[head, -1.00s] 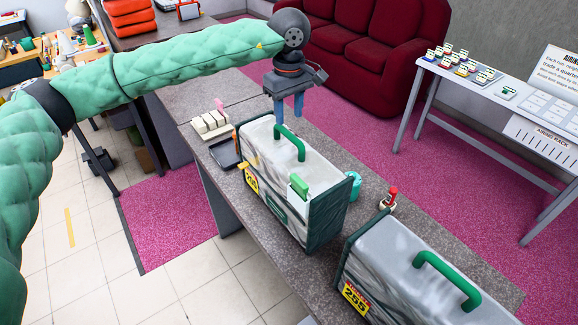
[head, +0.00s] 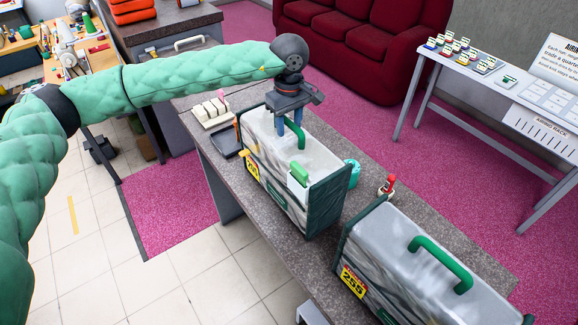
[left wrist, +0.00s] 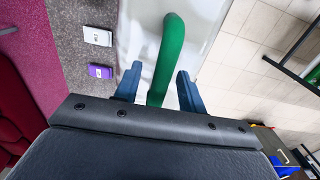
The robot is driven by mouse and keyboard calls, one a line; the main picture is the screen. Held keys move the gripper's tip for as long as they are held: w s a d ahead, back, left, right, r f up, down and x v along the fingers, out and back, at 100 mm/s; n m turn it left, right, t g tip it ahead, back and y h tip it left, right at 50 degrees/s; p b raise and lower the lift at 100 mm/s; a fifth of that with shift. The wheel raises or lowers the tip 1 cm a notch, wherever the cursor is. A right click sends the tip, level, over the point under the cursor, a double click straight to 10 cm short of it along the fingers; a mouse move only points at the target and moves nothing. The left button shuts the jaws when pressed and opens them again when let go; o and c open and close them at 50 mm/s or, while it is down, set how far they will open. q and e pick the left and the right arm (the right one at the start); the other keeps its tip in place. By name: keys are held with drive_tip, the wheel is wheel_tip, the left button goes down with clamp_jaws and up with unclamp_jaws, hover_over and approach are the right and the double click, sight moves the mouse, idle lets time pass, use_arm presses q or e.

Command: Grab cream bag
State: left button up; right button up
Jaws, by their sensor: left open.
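Two clear bags with pale contents and dark green trim stand on the counter. The farther bag (head: 268,139) has a green handle (head: 301,146) on top and a yellow tag (head: 252,170); its contents look whitish-grey. My left gripper (head: 289,129) is right over this bag, pointing down, with blue fingers apart. In the left wrist view the green handle (left wrist: 168,55) rises between the open fingers (left wrist: 157,80), which are not closed on it. The nearer bag (head: 410,262) has a green handle and a yellow tag reading 255. My right gripper is not in view.
The grey counter (head: 350,215) also holds a black tray (head: 228,142), a block of pale pieces (head: 212,112), a teal roll (head: 353,172) and a red-topped item (head: 388,186). A red sofa (head: 360,45) and a white rack table (head: 470,75) stand behind.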

use_arm(q)
clamp_jaws()
drive_tip(key=shift+r, duration=0.1)
idle(1.2)
